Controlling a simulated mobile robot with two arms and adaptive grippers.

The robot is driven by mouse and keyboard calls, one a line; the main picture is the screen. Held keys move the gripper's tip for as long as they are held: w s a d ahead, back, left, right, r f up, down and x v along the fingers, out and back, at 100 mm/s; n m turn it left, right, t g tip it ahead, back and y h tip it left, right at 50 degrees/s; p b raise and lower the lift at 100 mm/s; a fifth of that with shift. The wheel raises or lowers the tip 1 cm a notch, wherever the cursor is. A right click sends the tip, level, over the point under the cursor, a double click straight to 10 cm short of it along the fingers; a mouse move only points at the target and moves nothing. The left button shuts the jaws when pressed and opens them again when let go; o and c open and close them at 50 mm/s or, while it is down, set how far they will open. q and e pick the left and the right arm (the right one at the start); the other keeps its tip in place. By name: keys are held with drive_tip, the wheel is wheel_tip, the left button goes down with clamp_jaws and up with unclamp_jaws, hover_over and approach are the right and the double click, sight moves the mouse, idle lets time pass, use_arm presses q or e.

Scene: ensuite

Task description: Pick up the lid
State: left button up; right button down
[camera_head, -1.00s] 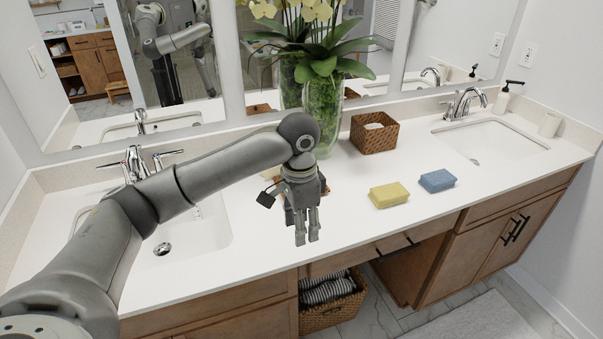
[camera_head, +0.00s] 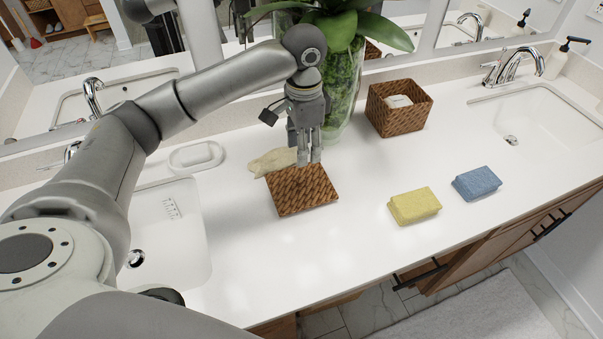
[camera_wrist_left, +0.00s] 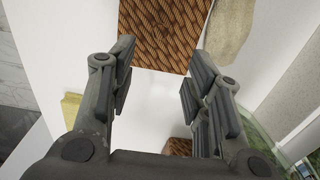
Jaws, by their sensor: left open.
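The lid (camera_head: 302,191), a flat brown woven square, lies on the white counter near the left sink. It also shows at the top of the left wrist view (camera_wrist_left: 165,32), beyond the fingertips. My left gripper (camera_head: 308,163) points down at the lid's far edge in the head view. Whether it touches the lid is unclear. Its fingers are apart and empty in the left wrist view (camera_wrist_left: 157,62). A woven basket (camera_head: 397,112) of similar look stands open at the back with something pale inside. My right gripper is not in view.
A beige cloth or stone-like item (camera_head: 272,161) lies beside the lid. A glass plant vase (camera_head: 345,95) stands behind my gripper. A yellow sponge (camera_head: 414,205) and blue sponge (camera_head: 476,183) lie to the right. A soap dish (camera_head: 196,156) stands near the left sink.

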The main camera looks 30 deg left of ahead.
sight(301, 179)
use_arm(q)
drive_tip(key=f, duration=0.4)
drive_tip(key=shift+s, duration=0.2)
drive_tip(key=shift+f+p, duration=0.35)
drive_tip(key=shift+f, duration=0.25)
drive_tip(key=f, duration=0.1)
drive_tip(key=f+p, duration=0.1)
drive_tip(key=f, duration=0.2)
drive_tip(key=shift+s+a+f, duration=0.2)
drive_tip(key=shift+a, duration=0.05)
drive_tip(key=shift+f, duration=0.4)
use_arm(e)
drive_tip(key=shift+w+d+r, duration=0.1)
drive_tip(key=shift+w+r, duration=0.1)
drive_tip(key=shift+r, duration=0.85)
use_arm(q)
clamp_jaws()
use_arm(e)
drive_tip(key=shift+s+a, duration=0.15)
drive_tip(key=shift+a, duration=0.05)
